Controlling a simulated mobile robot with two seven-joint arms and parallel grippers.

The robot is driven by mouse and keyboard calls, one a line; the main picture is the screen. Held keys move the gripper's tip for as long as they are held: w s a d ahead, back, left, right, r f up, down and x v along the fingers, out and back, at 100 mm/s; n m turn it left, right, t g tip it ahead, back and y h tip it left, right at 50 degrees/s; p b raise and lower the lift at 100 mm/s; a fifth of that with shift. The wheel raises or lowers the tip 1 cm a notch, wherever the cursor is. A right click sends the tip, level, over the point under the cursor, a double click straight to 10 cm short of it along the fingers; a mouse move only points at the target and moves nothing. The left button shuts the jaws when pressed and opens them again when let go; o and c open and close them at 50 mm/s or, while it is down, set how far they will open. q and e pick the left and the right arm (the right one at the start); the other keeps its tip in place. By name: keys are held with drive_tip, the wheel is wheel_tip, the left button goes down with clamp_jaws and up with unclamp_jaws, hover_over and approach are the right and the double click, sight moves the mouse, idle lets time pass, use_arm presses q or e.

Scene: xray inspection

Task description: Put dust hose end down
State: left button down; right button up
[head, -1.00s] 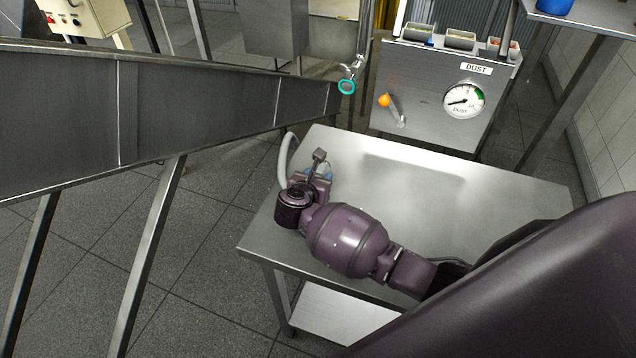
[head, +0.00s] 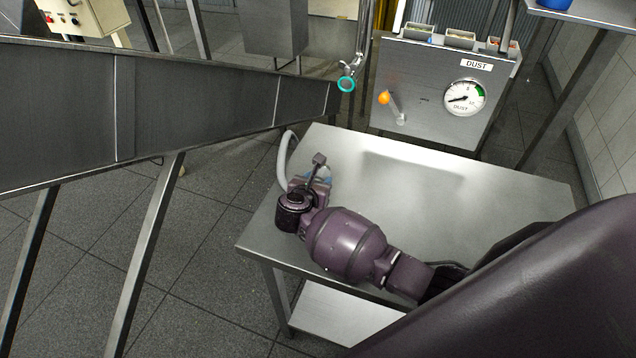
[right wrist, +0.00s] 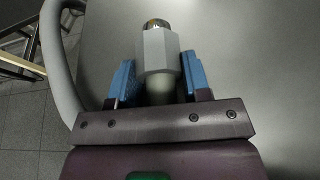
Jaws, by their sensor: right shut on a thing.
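The dust hose end (right wrist: 158,50) is a light grey hex-shaped fitting with a metallic tip. In the right wrist view it lies between the blue fingers of my right gripper (right wrist: 158,80), which is shut on it. The pale hose curves down the left side of that view, and it also shows in the head view (head: 283,160) at the table's left edge. In the head view my right gripper (head: 318,180) is low over the table's left corner, and the wrist mostly hides the hose end. I cannot tell whether the hose end touches the table. My left gripper is not in view.
The steel table (head: 450,210) is bare across its middle and right. Behind it stands a panel labelled DUST with a gauge (head: 464,98) and an orange-knobbed lever (head: 385,97). A teal-ringed pipe end (head: 346,85) hangs at the back. A grey conveyor chute (head: 190,105) fills the left.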

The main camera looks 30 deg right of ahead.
drive_tip(key=o, duration=1.1)
drive_tip(key=shift+s+f, duration=0.35)
drive_tip(key=shift+f, duration=0.35)
drive_tip(key=shift+a+r, duration=0.1)
drive_tip(key=shift+w+r+p, duration=0.15)
drive_tip(key=shift+r+p, duration=0.3)
drive_tip(key=shift+p, duration=0.15)
drive_tip(key=shift+a, duration=0.3)
drive_tip(key=v, duration=0.5)
drive_tip(key=r+b+v, duration=0.1)
drive_tip(key=v, duration=0.5)
drive_tip(key=shift+r, duration=0.15)
